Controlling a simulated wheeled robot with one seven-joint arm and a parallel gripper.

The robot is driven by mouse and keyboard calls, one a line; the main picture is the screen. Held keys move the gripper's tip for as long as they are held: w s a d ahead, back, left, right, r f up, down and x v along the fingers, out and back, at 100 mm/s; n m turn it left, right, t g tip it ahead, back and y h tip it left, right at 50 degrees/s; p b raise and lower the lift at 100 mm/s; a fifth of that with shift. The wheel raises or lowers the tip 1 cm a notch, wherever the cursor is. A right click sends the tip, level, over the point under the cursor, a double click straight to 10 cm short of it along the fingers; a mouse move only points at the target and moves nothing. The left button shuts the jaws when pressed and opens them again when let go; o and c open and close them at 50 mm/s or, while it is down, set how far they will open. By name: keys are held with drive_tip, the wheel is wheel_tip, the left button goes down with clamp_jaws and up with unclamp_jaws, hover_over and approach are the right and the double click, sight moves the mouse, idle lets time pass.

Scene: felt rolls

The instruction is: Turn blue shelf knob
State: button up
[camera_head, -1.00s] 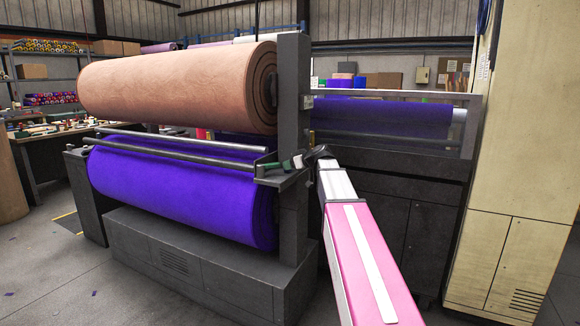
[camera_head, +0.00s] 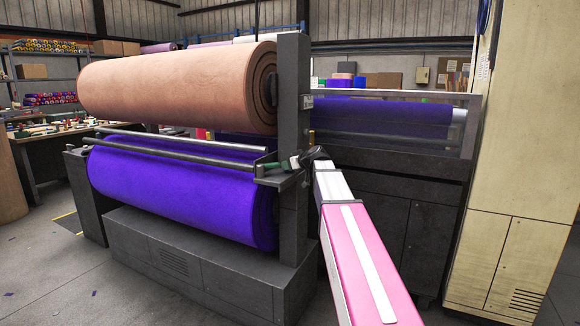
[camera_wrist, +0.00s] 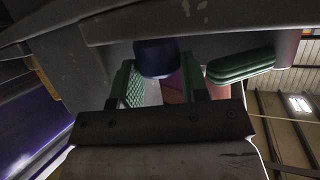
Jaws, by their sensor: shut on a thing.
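The blue knob (camera_wrist: 157,58) hangs from the underside of the dark shelf in the wrist view, its upper end hidden by the shelf edge. My gripper (camera_wrist: 180,76), with ribbed green pads, is shut on the knob, one pad on each side. In the head view my gripper (camera_head: 284,165) is at the small shelf (camera_head: 280,180) on the machine's right post. The knob cannot be made out there.
A purple felt roll (camera_head: 180,193) and a tan roll (camera_head: 175,88) lie on the machine left of my arm. The dark upright post (camera_head: 293,110) rises beside my gripper. A cream cabinet (camera_head: 510,190) stands at right.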

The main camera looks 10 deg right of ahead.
drive_tip(key=shift+s+a+m+t+h, duration=0.15)
drive_tip(key=shift+m+t+h, duration=0.4)
drive_tip(key=shift+m+h, duration=0.8)
drive_tip(key=shift+a+m+t+h, duration=0.2)
drive_tip(key=shift+m+t+h, duration=0.35)
drive_tip(key=shift+m+h, duration=0.8)
drive_tip(key=shift+h, duration=0.4)
drive_tip(key=o, duration=0.7)
drive_tip(key=shift+c, duration=0.2)
drive_tip(key=shift+d+y, duration=0.1)
drive_tip(key=shift+y, duration=0.5)
